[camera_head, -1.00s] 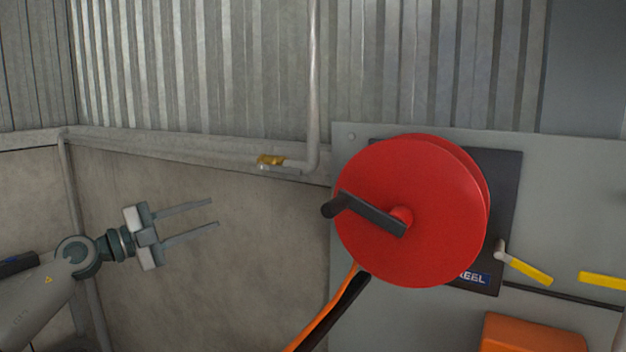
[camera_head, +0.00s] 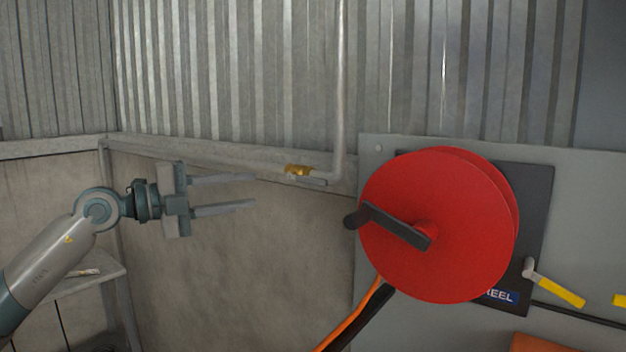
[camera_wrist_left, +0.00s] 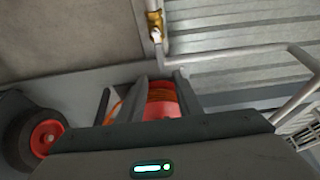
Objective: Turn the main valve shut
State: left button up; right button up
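A brass valve (camera_head: 297,170) sits on the thin grey pipe along the back wall, left of the pipe's bend. A short grey lever (camera_head: 312,181) seems to lie along the pipe there. The brass valve also shows at the top of the left wrist view (camera_wrist_left: 154,24), with a pale end on it. No label marks it as the main valve. My left gripper (camera_head: 254,190) is open and empty, with its fingers pointing right. It appears left of and slightly below the valve, apart from it. In the wrist view its fingers (camera_wrist_left: 160,74) stand spread. My right gripper is out of view.
A big red hose reel (camera_head: 435,225) with a black crank stands right of the valve on a grey panel (camera_head: 560,160). Yellow-handled levers (camera_head: 560,290) are on that panel. A shelf (camera_head: 95,278) stands at left. A black wheel with a red hub (camera_wrist_left: 42,138) shows in the wrist view.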

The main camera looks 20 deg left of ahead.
aim_at(311, 181)
pick_arm(q)
jog(key=p+x, duration=0.3)
jog(key=x, duration=0.4)
jog(key=p+x, duration=0.3)
jog(key=x, duration=0.5)
jog(key=shift+s+r+p, duration=0.1)
jog(key=shift+r+p, duration=0.1)
jog(key=shift+p, duration=0.15)
jog(key=shift+w+d+f, duration=0.1)
jog(key=shift+w+d, duration=0.3)
jog(key=shift+d, duration=0.05)
jog(key=shift+w, duration=0.1)
jog(key=shift+f, duration=0.1)
grip_shut()
